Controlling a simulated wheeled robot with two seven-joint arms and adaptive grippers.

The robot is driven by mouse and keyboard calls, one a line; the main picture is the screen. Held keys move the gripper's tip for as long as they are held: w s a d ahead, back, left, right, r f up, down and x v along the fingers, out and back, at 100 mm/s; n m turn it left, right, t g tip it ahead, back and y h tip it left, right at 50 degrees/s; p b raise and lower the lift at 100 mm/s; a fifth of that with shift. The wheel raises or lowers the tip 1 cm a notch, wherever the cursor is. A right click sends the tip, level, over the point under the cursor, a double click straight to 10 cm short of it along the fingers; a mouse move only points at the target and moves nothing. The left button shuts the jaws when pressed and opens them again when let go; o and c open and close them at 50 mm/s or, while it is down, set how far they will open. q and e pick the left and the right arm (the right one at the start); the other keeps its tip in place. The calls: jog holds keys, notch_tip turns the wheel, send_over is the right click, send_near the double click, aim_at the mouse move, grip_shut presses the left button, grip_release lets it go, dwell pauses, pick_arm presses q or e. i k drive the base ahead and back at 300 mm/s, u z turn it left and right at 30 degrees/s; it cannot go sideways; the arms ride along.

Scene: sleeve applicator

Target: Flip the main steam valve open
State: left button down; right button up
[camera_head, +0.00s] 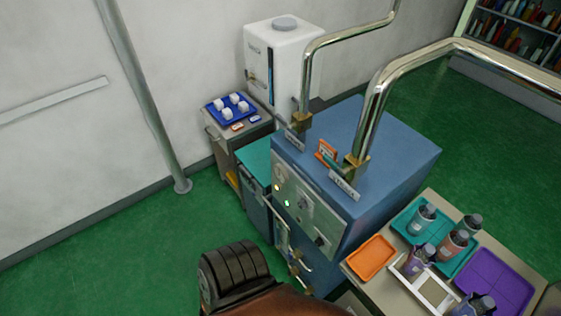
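A blue machine (370,140) stands in the middle, with two shiny steam pipes coming down onto its top. The left pipe (318,50) ends in a brass valve fitting (302,122) with a small label plate in front. The right pipe (375,100) ends in a second brass fitting (355,168), also with a label plate (344,185). An orange piece (327,152) sits between them. The label writing is too small to read, so I cannot tell which fitting is the main steam valve or how its handle stands. Neither gripper is in view.
A white tank (284,58) stands behind a grey cabinet with a blue tray (229,107) of white cubes. At right, a bench holds an orange tray (370,257), a teal tray (399,225), a purple tray (500,280) and several canisters. Green floor is open at left.

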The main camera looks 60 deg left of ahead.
aim_at(325, 158)
jog(key=u, duration=1.75)
